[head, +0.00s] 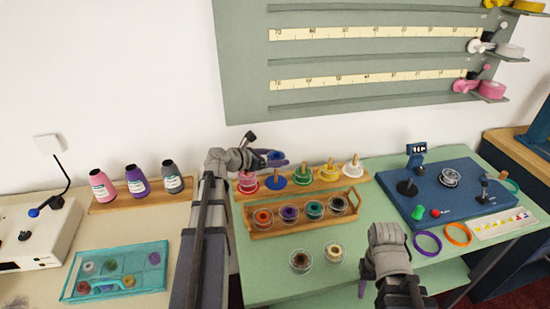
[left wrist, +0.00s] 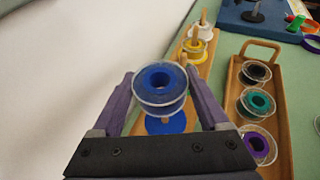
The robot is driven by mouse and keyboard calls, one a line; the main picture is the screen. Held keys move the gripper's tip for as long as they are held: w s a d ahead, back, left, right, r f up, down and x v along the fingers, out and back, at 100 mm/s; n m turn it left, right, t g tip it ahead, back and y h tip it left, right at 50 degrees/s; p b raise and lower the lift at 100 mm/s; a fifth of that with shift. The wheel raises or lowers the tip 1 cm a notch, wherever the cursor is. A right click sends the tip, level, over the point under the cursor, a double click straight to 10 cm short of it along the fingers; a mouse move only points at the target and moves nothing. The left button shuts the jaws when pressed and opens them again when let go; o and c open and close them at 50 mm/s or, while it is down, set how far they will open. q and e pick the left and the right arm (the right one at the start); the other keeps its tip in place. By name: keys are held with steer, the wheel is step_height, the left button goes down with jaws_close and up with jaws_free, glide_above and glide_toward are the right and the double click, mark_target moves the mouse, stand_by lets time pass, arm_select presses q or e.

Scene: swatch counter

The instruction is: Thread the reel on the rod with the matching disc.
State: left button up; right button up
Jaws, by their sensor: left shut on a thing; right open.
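My left gripper (head: 275,157) is shut on a clear reel with blue thread (left wrist: 160,85). It holds the reel above the rod with the blue disc (head: 275,182). In the left wrist view the blue disc (left wrist: 168,123) shows below the reel, with a gap between them, and part of its rod is hidden. The wooden rod stand (head: 315,187) also has red (head: 248,187), green (head: 301,176), yellow (head: 328,173) and white (head: 351,170) discs. A reel seems to sit over the red disc. My right gripper (head: 388,268) is open and empty, low at the front right.
A wooden tray (head: 276,231) holds several reels in front of the stand. A brown reel (head: 301,261) and a beige reel (head: 334,252) lie loose before it. A blue winding board (head: 440,208), a purple ring (head: 428,243) and an orange ring (head: 458,235) are at right.

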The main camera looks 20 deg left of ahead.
arm_select(q)
steer(key=shift+f, duration=0.2)
stand_by(0.5)
steer(key=shift+f+b, duration=1.1)
steer(key=shift+b, duration=0.2)
steer(key=o, duration=1.2)
step_height(320, 180, up, 7)
steer(key=p, duration=0.7)
steer(key=shift+r, duration=0.1)
